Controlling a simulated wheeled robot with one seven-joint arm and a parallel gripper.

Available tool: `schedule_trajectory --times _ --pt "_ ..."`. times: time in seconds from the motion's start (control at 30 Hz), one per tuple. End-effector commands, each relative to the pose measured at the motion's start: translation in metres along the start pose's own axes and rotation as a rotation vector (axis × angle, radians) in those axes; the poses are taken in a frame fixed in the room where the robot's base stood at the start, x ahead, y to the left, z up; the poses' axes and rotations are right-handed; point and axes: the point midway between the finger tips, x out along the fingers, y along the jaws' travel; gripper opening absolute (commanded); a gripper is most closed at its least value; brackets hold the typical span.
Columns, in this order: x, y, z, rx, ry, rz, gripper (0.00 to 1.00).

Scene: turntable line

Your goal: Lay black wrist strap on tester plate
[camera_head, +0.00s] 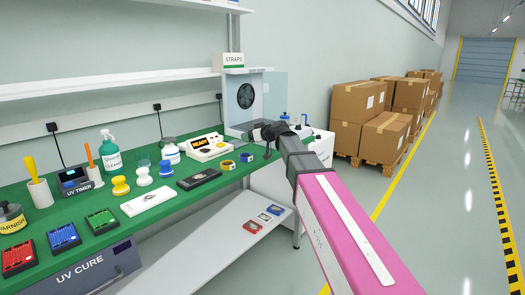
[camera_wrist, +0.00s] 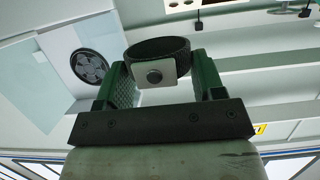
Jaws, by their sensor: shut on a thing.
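The black wrist strap (camera_wrist: 157,50) is a dark looped band with a pale square plate and a round stud. In the wrist view it sits between the two fingers of my gripper (camera_wrist: 158,84), which is shut on it. In the head view my gripper (camera_head: 262,133) is at the far right end of the green bench, in front of a fan cabinet; the strap is hard to make out there. A white tester (camera_head: 208,147) with a lit READY display stands on the bench, left of my gripper. Its plate is too small to make out clearly.
Yellow and blue tape rolls (camera_head: 228,165), a dark flat tray (camera_head: 198,179) and a white flat board (camera_head: 148,198) lie on the green bench (camera_head: 185,212). Bottles stand behind. A STRAPS box (camera_head: 229,61) sits on the shelf above. Boxes on pallets stand right.

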Motion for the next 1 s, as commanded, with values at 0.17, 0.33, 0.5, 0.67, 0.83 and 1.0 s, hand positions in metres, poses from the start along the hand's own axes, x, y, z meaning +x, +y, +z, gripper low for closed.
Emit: schedule_trajectory --times 0.17,0.33,0.5,0.67,0.83,1.0 --pt "-0.001 0.036 0.023 0.002 -0.002 0.001 0.39" --pt "-0.004 0.058 0.038 0.001 -0.001 0.000 0.39" --pt "-0.005 0.064 0.044 0.000 0.000 -0.001 0.39" --pt "-0.001 0.064 0.058 0.002 -0.001 -0.001 0.39" --pt "0.005 0.064 0.077 0.001 -0.001 -0.001 0.39" --pt "0.006 0.064 0.078 0.000 0.000 -0.001 0.39"
